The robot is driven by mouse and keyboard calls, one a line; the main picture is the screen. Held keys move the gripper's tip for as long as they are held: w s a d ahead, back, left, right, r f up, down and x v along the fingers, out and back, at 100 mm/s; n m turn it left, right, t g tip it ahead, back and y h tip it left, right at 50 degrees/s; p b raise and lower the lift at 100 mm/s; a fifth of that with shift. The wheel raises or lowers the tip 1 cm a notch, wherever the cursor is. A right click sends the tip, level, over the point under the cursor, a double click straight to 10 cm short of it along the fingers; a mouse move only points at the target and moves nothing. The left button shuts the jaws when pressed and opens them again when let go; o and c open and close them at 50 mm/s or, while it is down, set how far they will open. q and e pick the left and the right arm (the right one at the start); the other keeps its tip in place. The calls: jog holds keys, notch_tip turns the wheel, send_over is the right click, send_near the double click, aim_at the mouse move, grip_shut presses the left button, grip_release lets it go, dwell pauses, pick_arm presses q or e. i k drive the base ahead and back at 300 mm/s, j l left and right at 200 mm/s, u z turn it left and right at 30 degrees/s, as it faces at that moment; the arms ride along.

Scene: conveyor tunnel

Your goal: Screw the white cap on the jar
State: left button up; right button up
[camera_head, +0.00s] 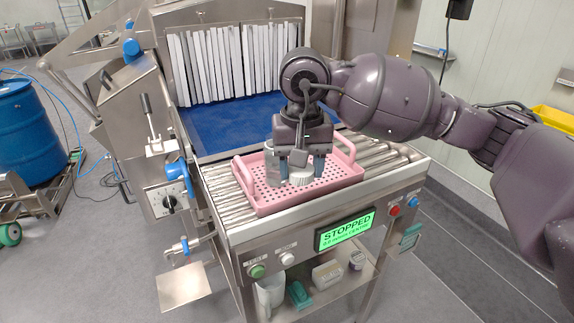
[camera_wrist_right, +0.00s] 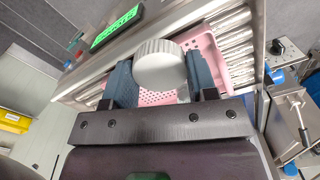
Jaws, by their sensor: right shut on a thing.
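The white cap (camera_head: 301,178), with a ribbed rim, is low over or in the pink tray (camera_head: 262,208). My right gripper (camera_head: 301,168) points down over the tray, its blue-grey fingers on either side of the cap. In the right wrist view the cap (camera_wrist_right: 160,68) fills the gap of the gripper (camera_wrist_right: 160,80), its smooth round face towards the wrist. A grey rounded thing (camera_head: 274,180) by the left finger may be the jar. It is partly hidden, and I cannot tell whether the cap touches it. My left gripper is in neither view.
The perforated tray with raised handles rests on conveyor rollers (camera_head: 222,190). Behind it are a blue belt (camera_head: 225,125) and white strip curtain (camera_head: 205,65). A control panel with a green STOPPED display (camera_head: 346,230) fronts the conveyor. A shelf below holds containers (camera_head: 327,274).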

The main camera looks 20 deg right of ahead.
aim_at(276, 160)
jog(key=l+u, duration=0.1)
jog(key=l, duration=0.35)
jog(key=k+l+u, duration=0.15)
jog(key=l, duration=0.25)
jog(key=l+u, duration=0.1)
jog(key=l, duration=0.35)
jog(key=k+l+u, duration=0.15)
jog(key=l, duration=0.25)
jog(key=l+u, duration=0.1)
jog(key=l, duration=0.3)
jog(key=k+l+u, duration=0.15)
jog(key=l, duration=0.25)
